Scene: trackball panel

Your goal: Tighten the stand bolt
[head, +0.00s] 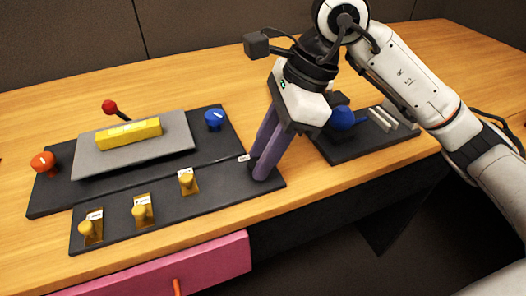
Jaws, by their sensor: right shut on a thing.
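My right gripper (258,174) reaches down from above with its two purple fingers at the right end of the front dark strip (218,194). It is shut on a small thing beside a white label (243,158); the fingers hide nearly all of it. From its place in the row it looks like the stand bolt, but I cannot read the label. Three yellow knobs stand to the left on the same strip: a left one (89,231), a middle one (141,212) and a right one (187,182), each with a white label. My left gripper is not in view.
Behind the strip, a grey plate (95,161) carries a yellow block (129,134). Around it are an orange knob (42,160), a red-balled lever (110,107) and a blue knob (214,119). Another dark panel (352,152) with a blue ball (341,118) lies right. A pink drawer (190,268) is below.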

